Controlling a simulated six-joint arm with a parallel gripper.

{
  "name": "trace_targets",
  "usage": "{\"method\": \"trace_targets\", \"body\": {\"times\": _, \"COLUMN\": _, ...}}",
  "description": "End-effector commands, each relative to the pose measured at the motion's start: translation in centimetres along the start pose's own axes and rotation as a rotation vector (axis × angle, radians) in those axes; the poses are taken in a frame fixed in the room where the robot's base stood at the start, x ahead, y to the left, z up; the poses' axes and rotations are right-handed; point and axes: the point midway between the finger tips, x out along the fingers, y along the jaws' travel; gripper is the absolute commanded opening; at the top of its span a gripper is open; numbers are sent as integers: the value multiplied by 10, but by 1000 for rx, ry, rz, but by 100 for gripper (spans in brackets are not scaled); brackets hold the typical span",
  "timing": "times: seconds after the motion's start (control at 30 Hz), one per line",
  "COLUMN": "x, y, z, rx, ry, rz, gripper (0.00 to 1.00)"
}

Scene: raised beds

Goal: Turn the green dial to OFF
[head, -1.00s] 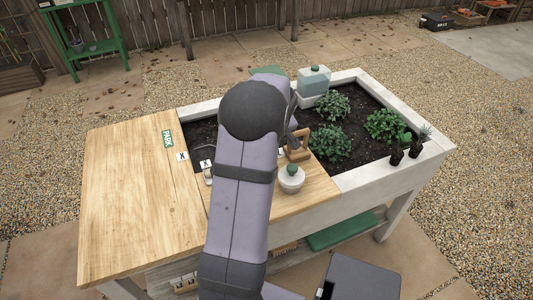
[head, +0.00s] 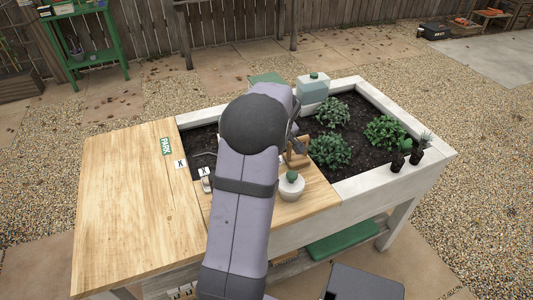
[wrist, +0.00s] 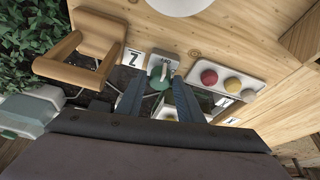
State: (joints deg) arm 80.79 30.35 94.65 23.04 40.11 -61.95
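In the wrist view a green dial (wrist: 160,81) sits on a small pale plate with a dark mark near its edge. In the head view my arm hides the dial and the fingertips.
A panel with red (wrist: 209,77) and yellow (wrist: 232,86) buttons lies close right of the dial. A wooden stand (wrist: 85,48) is at left. Plants and a bottle (head: 313,88) occupy the bed.

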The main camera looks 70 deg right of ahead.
Motion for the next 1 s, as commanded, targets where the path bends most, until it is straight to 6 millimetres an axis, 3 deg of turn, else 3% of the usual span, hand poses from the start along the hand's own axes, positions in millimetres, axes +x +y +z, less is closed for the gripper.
{"method": "trace_targets", "body": {"times": 0.27, "x": -11, "y": 1, "z": -1, "rx": 1, "ry": 4, "rz": 3, "gripper": 34}}
{"method": "trace_targets", "body": {"times": 0.7, "x": -65, "y": 1, "z": 0, "rx": 0, "ry": 2, "rz": 2, "gripper": 34}}
{"method": "trace_targets", "body": {"times": 1.0, "x": -74, "y": 0, "z": 0, "rx": 0, "ry": 0, "rz": 1, "gripper": 34}}
